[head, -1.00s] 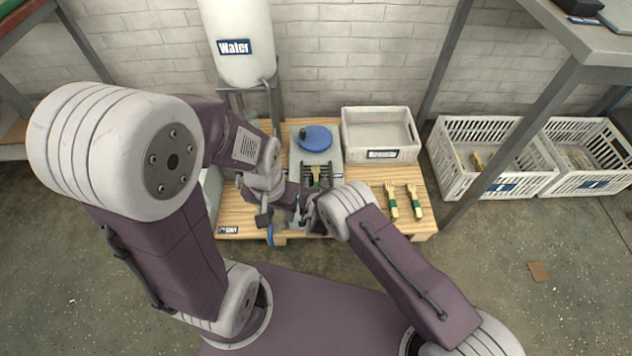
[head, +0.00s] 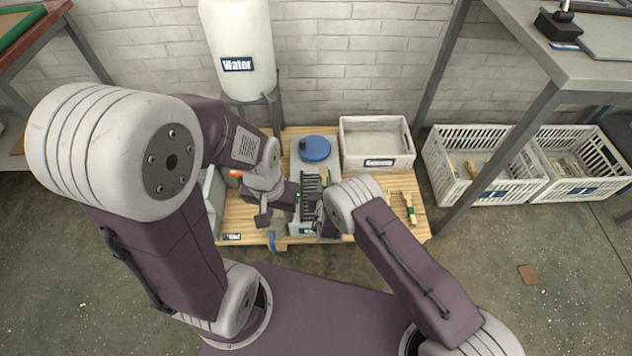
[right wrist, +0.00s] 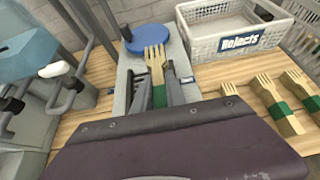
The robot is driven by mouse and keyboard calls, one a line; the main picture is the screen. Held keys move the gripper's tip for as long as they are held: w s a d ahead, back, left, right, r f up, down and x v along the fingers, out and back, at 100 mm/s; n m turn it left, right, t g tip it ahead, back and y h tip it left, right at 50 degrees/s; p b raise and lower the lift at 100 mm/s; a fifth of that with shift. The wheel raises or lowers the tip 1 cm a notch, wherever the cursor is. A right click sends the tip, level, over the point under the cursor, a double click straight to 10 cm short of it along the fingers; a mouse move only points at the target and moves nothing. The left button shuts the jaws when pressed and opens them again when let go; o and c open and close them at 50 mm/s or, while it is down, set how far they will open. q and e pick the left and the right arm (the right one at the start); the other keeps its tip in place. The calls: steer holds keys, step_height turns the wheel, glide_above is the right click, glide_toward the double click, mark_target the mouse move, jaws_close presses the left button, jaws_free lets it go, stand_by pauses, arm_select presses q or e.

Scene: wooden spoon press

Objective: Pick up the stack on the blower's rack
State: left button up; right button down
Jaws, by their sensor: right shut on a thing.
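The stack of wooden forks with a green band (right wrist: 157,72) stands in the right wrist view, tines up, between the dark fingers of my right gripper (right wrist: 160,92), which is shut on it. The blower's rack (head: 311,190) is a row of dark slots on a grey unit in the head view, just left of my right gripper (head: 324,212).
A blue round part (head: 314,148) sits behind the rack. A Rejects bin (head: 379,163) stands at the back right. Other banded fork stacks (right wrist: 275,104) lie right of the unit on the wooden table (head: 240,218). White crates (head: 480,190) stand further right.

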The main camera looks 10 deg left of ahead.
steer(key=s+d+r+p, duration=0.2)
steer(key=d+r+p, duration=0.2)
steer(key=d, duration=0.4)
steer(key=shift+r, duration=0.4)
